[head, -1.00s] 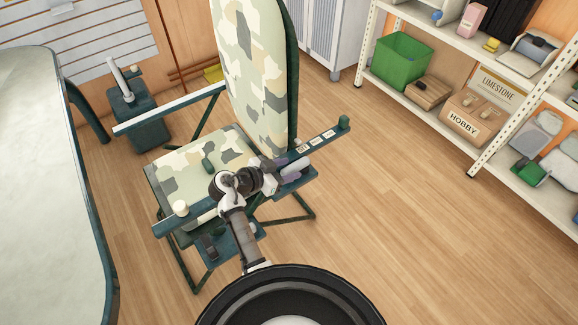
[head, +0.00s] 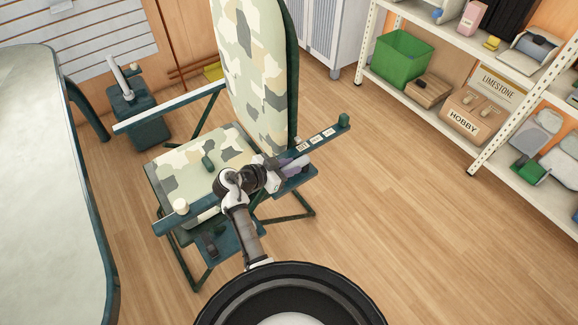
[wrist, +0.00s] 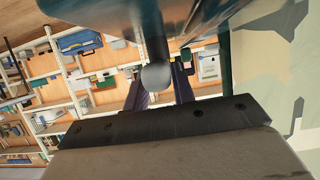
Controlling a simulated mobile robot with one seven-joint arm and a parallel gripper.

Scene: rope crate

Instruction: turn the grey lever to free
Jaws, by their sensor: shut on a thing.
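The grey lever (head: 299,162) is a short pale rod on the far side of the camouflage-covered chair, beside the dark green armrest rail. Small white labels (head: 316,139) sit on that rail; their words are too small to read. My gripper (head: 287,168) is shut on the lever, its purple-grey fingers partly hiding it. In the wrist view, the lever's grey rod and round end (wrist: 155,77) show between the two fingers of my gripper (wrist: 160,92). The lever's pivot is not clearly visible.
The chair (head: 225,150) has a tall backrest close to my gripper. A pale table (head: 50,190) stands at left, shelves (head: 455,90) with boxes at right. The wooden floor right of the chair is clear.

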